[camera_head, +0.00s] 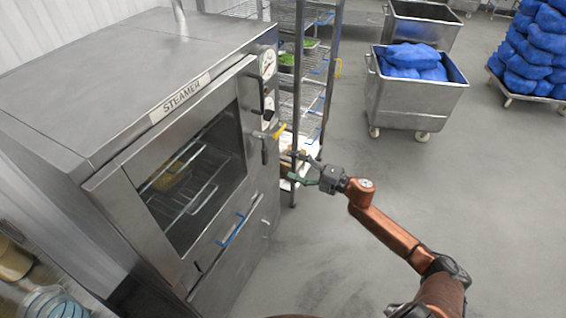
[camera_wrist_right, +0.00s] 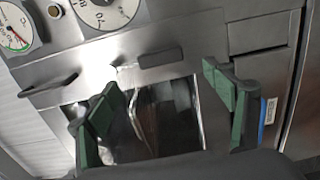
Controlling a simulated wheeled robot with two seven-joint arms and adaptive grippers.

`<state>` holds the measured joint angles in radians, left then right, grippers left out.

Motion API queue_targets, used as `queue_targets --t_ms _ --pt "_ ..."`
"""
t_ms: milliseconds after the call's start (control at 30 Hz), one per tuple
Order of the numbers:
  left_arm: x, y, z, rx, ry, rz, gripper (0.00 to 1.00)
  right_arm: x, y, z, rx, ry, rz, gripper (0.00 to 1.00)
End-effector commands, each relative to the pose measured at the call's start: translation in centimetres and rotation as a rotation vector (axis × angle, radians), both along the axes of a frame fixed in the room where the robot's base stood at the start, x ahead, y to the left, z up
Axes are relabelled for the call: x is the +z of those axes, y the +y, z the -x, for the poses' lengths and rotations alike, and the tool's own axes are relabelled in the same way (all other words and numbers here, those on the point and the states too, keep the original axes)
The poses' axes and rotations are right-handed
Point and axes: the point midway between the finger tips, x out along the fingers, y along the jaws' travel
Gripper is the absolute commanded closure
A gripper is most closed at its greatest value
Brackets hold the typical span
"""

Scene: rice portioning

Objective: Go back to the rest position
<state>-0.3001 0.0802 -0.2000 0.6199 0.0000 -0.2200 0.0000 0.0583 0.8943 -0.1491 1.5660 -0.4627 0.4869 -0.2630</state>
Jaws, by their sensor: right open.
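My right gripper (camera_head: 306,172) is at the end of the copper-coloured right arm, just right of the steamer front in the head view. Its green-padded fingers are spread wide and empty in the right wrist view (camera_wrist_right: 172,108). The steamer (camera_head: 150,110) is a large steel cabinet with its windowed door closed. Its front also fills the right wrist view (camera_wrist_right: 190,35), with dials (camera_wrist_right: 105,12) at the top left. I see no contact between the fingers and the steamer. My left gripper is outside both views.
A wire rack (camera_head: 326,70) with green items stands just beyond the steamer. A steel wheeled bin (camera_head: 415,105) holds blue bags (camera_head: 410,58). The grey floor (camera_head: 470,170) is open right of the arm.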

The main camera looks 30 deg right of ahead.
Motion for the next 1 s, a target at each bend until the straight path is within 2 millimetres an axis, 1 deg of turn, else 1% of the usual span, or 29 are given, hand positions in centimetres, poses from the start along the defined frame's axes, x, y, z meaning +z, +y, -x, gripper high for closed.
queue_targets --t_ms 133,567,667,733,767,833,867,900,967,1000 --pt "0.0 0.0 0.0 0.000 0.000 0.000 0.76 0.0 -0.3 0.4 -0.001 0.000 0.000 0.24" --pt "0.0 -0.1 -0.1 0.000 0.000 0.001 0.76 0.0 -0.3 0.4 0.000 0.000 0.000 0.24" --pt "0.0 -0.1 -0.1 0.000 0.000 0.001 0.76 -0.6 -0.6 0.3 -0.010 0.010 -0.009 0.24" --pt "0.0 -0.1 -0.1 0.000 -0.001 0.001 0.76 -2.1 -1.4 0.2 -0.040 0.037 -0.033 0.24" --pt "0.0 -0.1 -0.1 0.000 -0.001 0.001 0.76 -3.1 -2.0 0.2 -0.061 0.055 -0.049 0.24" --pt "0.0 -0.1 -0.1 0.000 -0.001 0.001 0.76 -6.4 -3.8 0.2 -0.125 0.112 -0.100 0.24" --pt "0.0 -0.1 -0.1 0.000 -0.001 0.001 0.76 -8.1 -4.6 0.2 -0.158 0.142 -0.126 0.24" --pt "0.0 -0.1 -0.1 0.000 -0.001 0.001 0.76 -10.6 -5.8 0.5 -0.204 0.183 -0.161 0.24" --pt "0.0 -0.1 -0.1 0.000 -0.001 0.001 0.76 -14.7 -7.5 1.2 -0.278 0.251 -0.216 0.24" --pt "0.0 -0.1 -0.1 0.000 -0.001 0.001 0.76 -17.4 -8.5 1.8 -0.326 0.295 -0.250 0.24"
